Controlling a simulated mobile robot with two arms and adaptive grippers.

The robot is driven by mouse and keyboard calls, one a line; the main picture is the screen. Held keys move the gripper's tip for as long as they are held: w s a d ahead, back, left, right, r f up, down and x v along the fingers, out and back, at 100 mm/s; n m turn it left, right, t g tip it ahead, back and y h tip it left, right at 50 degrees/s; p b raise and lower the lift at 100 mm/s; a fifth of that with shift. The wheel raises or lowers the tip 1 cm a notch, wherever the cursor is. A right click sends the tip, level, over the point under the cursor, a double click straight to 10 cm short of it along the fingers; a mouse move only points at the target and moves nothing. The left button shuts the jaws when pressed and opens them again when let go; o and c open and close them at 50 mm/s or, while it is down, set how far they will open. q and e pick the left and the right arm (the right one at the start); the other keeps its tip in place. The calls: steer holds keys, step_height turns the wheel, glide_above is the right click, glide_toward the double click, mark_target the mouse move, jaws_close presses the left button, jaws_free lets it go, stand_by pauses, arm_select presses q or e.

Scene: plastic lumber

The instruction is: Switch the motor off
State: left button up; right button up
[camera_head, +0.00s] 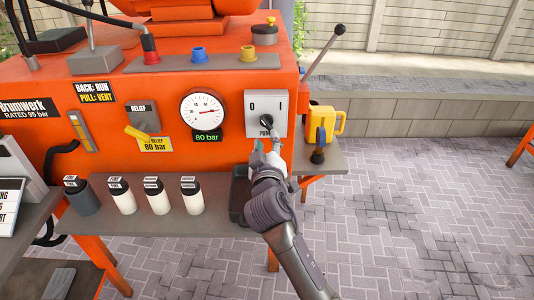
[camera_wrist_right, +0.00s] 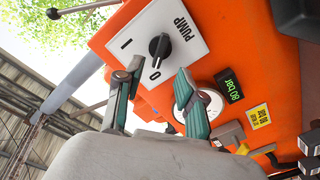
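The pump switch is a white plate (camera_head: 253,100) marked 0 on the left and I on the right, on the front of the orange machine, with a black rotary knob (camera_head: 266,122). In the right wrist view the knob (camera_wrist_right: 159,47) shows clear of the fingers; its narrow grip seems to lie along the direction of the 0, but its exact setting is hard to tell. My right gripper (camera_head: 267,146) is just below the knob in the head view. In the wrist view it (camera_wrist_right: 155,92) is open and empty, its fingers apart. My left gripper is not in view.
A dial gauge (camera_head: 202,112) above a green 80 bar display (camera_head: 207,137) is left of the switch. Several white-and-black bottles (camera_head: 158,197) stand on the grey shelf (camera_head: 215,214) below.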

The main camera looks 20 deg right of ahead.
steer(key=shift+v, duration=2.65)
